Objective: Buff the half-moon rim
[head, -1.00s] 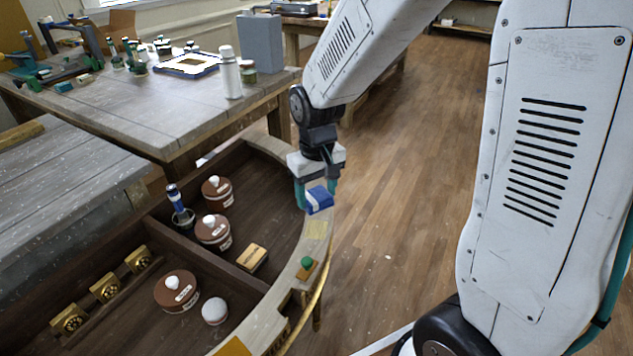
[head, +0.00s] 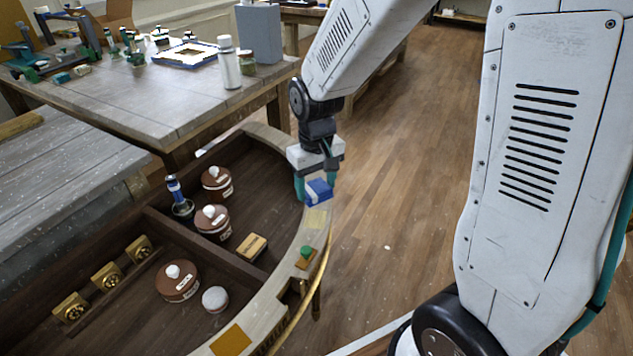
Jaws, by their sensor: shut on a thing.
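The half-moon console's curved pale rim (head: 288,265) runs from the upper middle down to the lower left, with a gilt edge on its outer side. My gripper (head: 318,184) points down over the far right part of the rim. Its teal fingers are shut on a blue and white pad (head: 319,192). The pad is at the rim's top; I cannot tell if it touches. A pale yellow patch shows on the rim just in front of the pad. An orange patch (head: 231,341) lies on the rim nearer to me.
A green-knobbed block (head: 305,256) sits on the rim. Inside the console are brown lidded jars (head: 177,281), a white-topped pot (head: 215,299), a wooden block (head: 251,246) and brass pieces (head: 107,277). A cluttered workbench (head: 165,108) stands behind. Floor at right is clear.

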